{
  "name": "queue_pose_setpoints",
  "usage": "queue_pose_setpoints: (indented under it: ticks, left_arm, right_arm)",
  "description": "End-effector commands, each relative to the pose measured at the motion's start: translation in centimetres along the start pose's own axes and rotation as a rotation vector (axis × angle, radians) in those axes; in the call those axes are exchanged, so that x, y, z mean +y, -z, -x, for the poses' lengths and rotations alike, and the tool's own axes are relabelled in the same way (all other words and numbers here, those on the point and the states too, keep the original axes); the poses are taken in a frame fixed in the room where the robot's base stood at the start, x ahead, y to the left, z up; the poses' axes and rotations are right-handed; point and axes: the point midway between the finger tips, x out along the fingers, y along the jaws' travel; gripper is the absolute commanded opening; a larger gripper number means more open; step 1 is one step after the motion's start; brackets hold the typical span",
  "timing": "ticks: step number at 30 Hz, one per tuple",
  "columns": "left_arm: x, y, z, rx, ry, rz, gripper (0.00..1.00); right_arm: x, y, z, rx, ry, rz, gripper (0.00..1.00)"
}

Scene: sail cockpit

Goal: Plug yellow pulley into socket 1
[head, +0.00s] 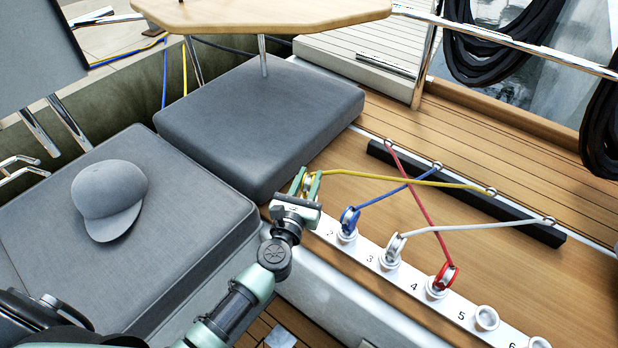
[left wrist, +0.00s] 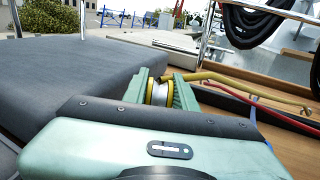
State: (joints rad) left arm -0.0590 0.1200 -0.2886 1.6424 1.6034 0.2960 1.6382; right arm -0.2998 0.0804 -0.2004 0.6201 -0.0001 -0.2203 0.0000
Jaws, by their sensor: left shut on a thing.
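My left gripper (head: 307,186) is shut on the yellow pulley (head: 306,182), at the left end of the white socket strip (head: 362,261). In the left wrist view the yellow pulley (left wrist: 158,91) sits between the two green fingers (left wrist: 158,96). A yellow rope (head: 400,180) runs from it to an eye on the black rail. Socket 1 is hidden behind my gripper and wrist, so I cannot tell whether the pulley touches it. The right gripper is not in view.
Blue (head: 349,219), white (head: 395,246) and red (head: 446,276) pulleys stand at sockets 2, 3 and 4, their ropes crossing. Socket 5 (head: 486,317) is empty. The black rail (head: 465,195) lies behind. Grey cushions (head: 260,115) and a cap (head: 108,195) are at left.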

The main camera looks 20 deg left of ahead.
Motion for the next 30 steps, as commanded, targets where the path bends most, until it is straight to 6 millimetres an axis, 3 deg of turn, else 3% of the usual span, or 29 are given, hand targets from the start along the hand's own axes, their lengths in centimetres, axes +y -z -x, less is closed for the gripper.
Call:
queue_pose_setpoints:
  ticks: [28,29,30]
  left_arm:
    - [0.0,2.8,0.0,-0.002,0.0,0.0,0.0]
    - [0.0,2.7,0.0,-0.001,0.0,0.0,0.35]
    - [0.0,2.7,0.0,-0.001,0.0,0.0,0.47]
  right_arm:
    - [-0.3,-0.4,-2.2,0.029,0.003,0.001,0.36]
    - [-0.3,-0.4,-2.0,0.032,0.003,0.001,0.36]
    - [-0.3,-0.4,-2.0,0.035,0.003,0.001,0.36]
